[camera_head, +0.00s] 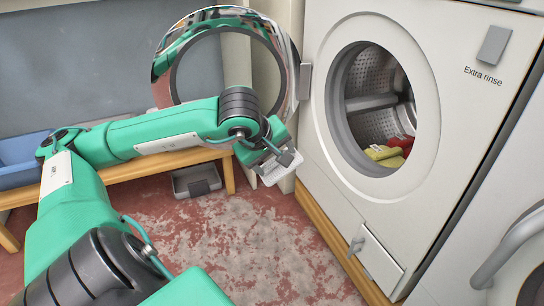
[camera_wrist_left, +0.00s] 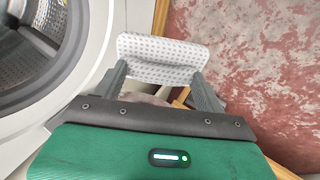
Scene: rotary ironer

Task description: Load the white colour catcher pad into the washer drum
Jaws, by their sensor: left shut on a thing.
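The white colour catcher pad (camera_wrist_left: 160,55) has a grey dotted pattern and is held between the fingers of my left gripper (camera_wrist_left: 160,88). In the head view the pad (camera_head: 277,170) hangs beneath my left gripper (camera_head: 276,157), in front of and left of the washer. The washer drum (camera_head: 378,112) is seen through the round opening, with yellow and red cloths (camera_head: 385,152) lying at its bottom. The left wrist view shows part of the drum (camera_wrist_left: 25,38) at the left, apart from the pad. My right gripper is in neither view.
The round washer door (camera_head: 165,72) stands wide open to the left, behind my left arm. A wooden bench (camera_head: 160,162) with a blue bin (camera_head: 22,165) is at the left. A grey tray (camera_head: 196,182) lies on the floor. A lower flap (camera_head: 380,260) sits below the opening.

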